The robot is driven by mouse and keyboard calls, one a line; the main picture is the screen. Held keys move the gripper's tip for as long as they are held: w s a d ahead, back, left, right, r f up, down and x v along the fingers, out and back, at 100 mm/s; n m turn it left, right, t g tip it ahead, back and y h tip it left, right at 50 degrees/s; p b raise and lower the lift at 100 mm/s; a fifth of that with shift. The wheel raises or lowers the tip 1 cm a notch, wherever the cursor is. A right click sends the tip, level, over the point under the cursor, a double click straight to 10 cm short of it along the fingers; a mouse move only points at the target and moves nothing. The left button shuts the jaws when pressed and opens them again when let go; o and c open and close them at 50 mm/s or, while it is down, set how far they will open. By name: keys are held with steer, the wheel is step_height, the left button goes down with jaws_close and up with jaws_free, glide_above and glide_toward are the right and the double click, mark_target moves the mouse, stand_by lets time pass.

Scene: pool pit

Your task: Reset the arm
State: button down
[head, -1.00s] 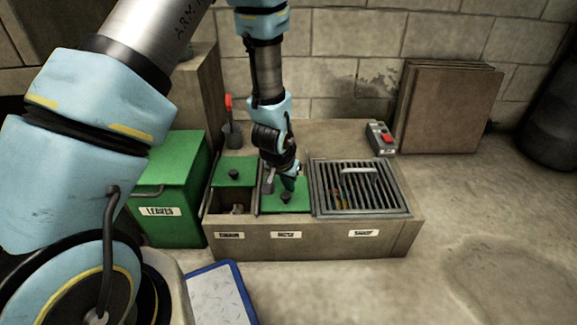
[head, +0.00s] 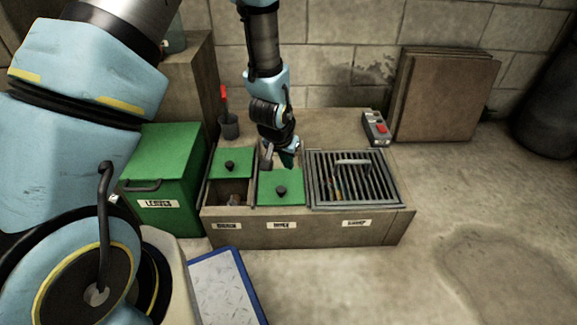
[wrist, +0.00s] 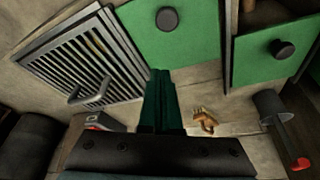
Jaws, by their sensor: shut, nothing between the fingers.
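My gripper (head: 287,160) hangs above the rear of the middle pit, just behind its green lid (head: 281,188). In the wrist view its dark green fingers (wrist: 161,97) are together, with nothing between them. The middle lid has a black knob and sits toward the front, leaving the rear of its compartment uncovered. It also shows in the wrist view (wrist: 185,45). The fingers look apart from the lid's knob; whether they touch anything below cannot be told.
Left of it is another green lid (head: 231,163); right is a barred grate (head: 352,178). A small brown item (wrist: 205,122) shows in the wrist view.

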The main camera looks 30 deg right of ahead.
steer(key=w+a+r+n+y+p, duration=0.1)
steer(key=w+a+r+n, duration=0.1)
steer(key=a+r, duration=0.5)
steer(key=w+a+r+n+y+p, duration=0.1)
steer(key=w+a+r+n, duration=0.15)
steer(key=a+r, duration=0.55)
steer(key=s+a+r+n+y+p, duration=0.1)
steer(key=s+a+r+n, duration=0.1)
steer(key=a+r, duration=0.5)
steer(key=s+a+r+n+p, duration=0.1)
steer(key=s+a+r+n, duration=0.25)
steer(key=a, duration=0.75)
steer(key=w+p+v, duration=0.2)
steer(key=p+v, duration=1)
steer(key=w+r+p+v, duration=0.1)
steer(key=w+p+v, duration=0.2)
steer(key=p+v, duration=0.9)
steer(key=w+p+v, duration=0.3)
steer(key=p+v, duration=0.9)
steer(key=p, duration=0.1)
steer(key=shift+w+d+r+m+g, duration=0.25)
steer(key=shift+r+m+g, duration=0.1)
steer(key=shift+m+g, duration=0.05)
